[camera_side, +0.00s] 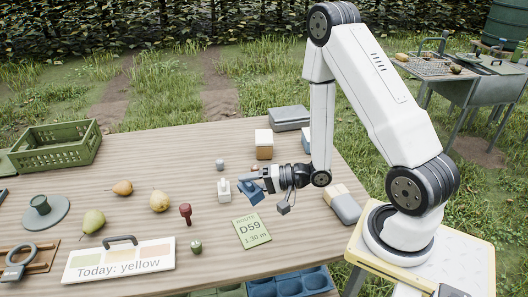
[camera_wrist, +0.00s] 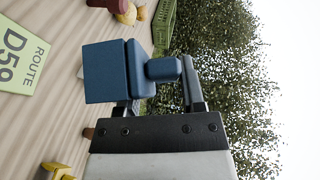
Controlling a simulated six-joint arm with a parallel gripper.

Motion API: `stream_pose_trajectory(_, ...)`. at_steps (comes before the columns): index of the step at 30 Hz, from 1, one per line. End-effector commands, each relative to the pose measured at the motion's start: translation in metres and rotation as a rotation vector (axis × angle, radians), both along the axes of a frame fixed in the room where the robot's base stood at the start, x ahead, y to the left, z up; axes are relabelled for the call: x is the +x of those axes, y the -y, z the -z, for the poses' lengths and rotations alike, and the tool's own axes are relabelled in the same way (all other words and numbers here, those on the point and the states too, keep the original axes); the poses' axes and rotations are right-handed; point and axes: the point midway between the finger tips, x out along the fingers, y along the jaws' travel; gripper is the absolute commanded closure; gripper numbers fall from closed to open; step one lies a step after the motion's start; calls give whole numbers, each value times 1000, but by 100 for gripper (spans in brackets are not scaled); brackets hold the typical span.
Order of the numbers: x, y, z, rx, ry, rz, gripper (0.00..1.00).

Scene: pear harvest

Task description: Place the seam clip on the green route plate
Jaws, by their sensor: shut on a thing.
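A blue block-like piece, which I take to be the seam clip (camera_side: 253,195), is held in my gripper (camera_side: 248,182) above the table. In the wrist view, my gripper (camera_wrist: 160,80) is shut on the clip (camera_wrist: 103,72), with its narrower end between the fingers. The green route plate (camera_side: 251,231), marked "ROUTE D59 1.30 m", lies flat on the table just in front of the clip. It also shows at the left edge of the wrist view (camera_wrist: 22,62). The clip is apart from the plate; its exact height cannot be told.
A white bottle-like item (camera_side: 223,190) stands just left of the clip. A red-handled tool (camera_side: 185,213), several pears and a "Today: yellow" board (camera_side: 118,261) lie further left. A green crate (camera_side: 55,148) is at the back left. Blue trays (camera_side: 290,283) sit at the front edge.

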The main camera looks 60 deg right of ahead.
Motion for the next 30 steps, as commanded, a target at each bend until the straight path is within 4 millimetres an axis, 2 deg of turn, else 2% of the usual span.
stream_pose_trajectory(15, 1, 2, 51, 4, 7, 7, 100)
stream_pose_trajectory(30, 1, 2, 59, 43, 26, 10, 100)
